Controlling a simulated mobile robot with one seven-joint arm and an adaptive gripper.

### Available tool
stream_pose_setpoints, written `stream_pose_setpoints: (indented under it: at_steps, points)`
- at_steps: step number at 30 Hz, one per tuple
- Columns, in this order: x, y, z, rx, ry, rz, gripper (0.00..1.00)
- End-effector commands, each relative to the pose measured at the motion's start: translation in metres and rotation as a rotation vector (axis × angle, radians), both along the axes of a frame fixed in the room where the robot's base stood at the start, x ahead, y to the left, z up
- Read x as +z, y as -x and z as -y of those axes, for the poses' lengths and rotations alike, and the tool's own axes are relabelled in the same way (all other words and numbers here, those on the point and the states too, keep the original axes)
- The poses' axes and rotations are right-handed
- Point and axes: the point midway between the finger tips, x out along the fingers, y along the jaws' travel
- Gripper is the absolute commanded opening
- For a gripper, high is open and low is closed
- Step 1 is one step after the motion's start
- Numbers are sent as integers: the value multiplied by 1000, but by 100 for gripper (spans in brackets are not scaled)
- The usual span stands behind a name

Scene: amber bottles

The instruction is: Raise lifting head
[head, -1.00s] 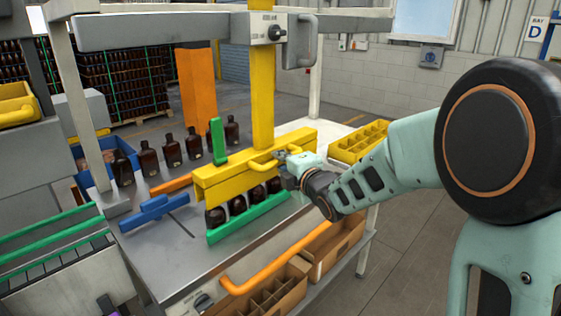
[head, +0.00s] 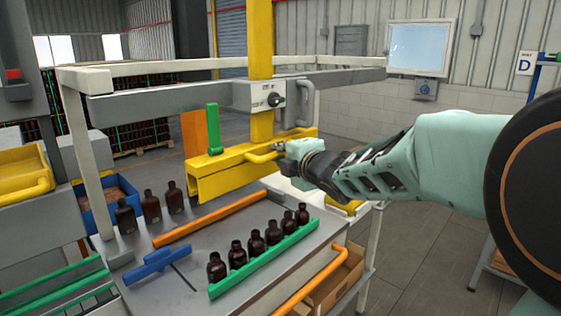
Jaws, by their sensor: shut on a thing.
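The lifting head (head: 228,170) is a long yellow beam on a vertical yellow post (head: 261,45). It hangs clear above the table, with visible space between it and the bottles. A yellow handle (head: 258,157) sticks out of its front face. My gripper (head: 283,148) is shut on the right end of this handle, reaching in from the right. The fingertips are small in view and partly hidden by the gripper body. A row of amber bottles (head: 255,244) stands upright below and in front of the head, behind a green rail (head: 266,258).
More amber bottles (head: 151,208) stand at the back left of the metal table. An orange bar (head: 212,219) and a blue clamp-like piece (head: 157,263) lie on the tabletop. A grey crossbeam with a black knob (head: 275,100) spans above the head. Open floor lies to the right.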

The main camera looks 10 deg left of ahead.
Motion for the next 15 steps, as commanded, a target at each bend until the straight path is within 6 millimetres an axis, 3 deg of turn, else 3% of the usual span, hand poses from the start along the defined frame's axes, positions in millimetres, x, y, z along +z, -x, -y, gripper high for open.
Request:
stream_pose_setpoints:
  at_steps: [14, 15]
  points:
    - [12, 0, 0, 1, -4, 8, 0]
    - [12, 0, -1, 1, -4, 8, 16]
